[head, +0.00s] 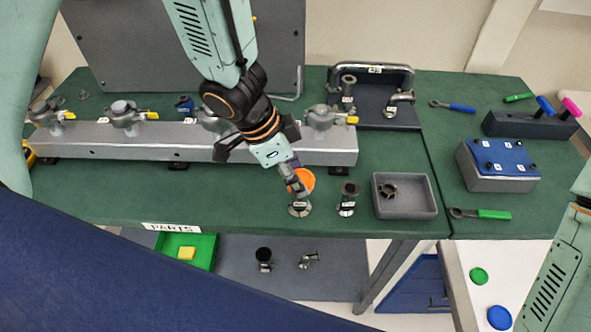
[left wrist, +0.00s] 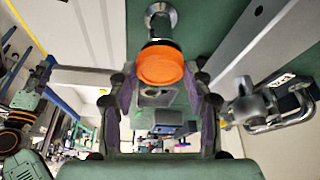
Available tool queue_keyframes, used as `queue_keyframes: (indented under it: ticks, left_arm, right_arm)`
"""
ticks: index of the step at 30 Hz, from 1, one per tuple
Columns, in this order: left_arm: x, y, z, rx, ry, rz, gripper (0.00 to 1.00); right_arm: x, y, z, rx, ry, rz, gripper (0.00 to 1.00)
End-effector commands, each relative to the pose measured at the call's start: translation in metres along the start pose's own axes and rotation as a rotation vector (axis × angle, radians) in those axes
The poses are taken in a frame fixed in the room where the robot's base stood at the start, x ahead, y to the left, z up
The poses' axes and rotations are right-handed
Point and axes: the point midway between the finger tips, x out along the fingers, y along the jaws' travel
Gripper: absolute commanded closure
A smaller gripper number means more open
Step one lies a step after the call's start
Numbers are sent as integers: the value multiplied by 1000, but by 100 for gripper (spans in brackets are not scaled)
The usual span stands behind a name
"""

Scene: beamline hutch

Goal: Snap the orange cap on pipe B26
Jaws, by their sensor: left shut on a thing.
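My left gripper (head: 290,172) comes down from above at the front of the green table and is shut on the orange cap (head: 302,180). In the left wrist view the orange cap (left wrist: 160,67) sits between the two fingertips (left wrist: 162,90). An upright metal pipe (head: 299,208) stands just below the cap; its label is too small to read. The pipe (left wrist: 160,27) also shows behind the cap in the wrist view, in line with it. Whether the cap touches the pipe's end, I cannot tell. My right gripper is out of view.
A second short pipe (head: 347,197) stands close on the right, beside a grey tray (head: 405,209) holding a ring. A long metal rail (head: 90,140) with clamps runs behind. A blue-topped block (head: 502,158) and a green-handled wrench (head: 480,213) lie at the right. The front left tabletop is clear.

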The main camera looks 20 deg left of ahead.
Motion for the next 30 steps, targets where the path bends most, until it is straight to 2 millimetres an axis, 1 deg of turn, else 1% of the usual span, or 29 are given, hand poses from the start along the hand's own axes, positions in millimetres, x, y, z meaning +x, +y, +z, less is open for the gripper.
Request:
queue_keyframes:
  ticks: [5, 17, 30]
  left_arm:
    - [0, 0, 0, 0, 0, 0, 62]
    - [-1, -3, -1, 0, 0, -1, 62]
    - [4, -2, 1, 1, 0, 0, 62]
  right_arm:
    - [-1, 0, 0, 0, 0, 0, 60]
    - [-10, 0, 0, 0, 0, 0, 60]
    - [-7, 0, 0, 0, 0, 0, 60]
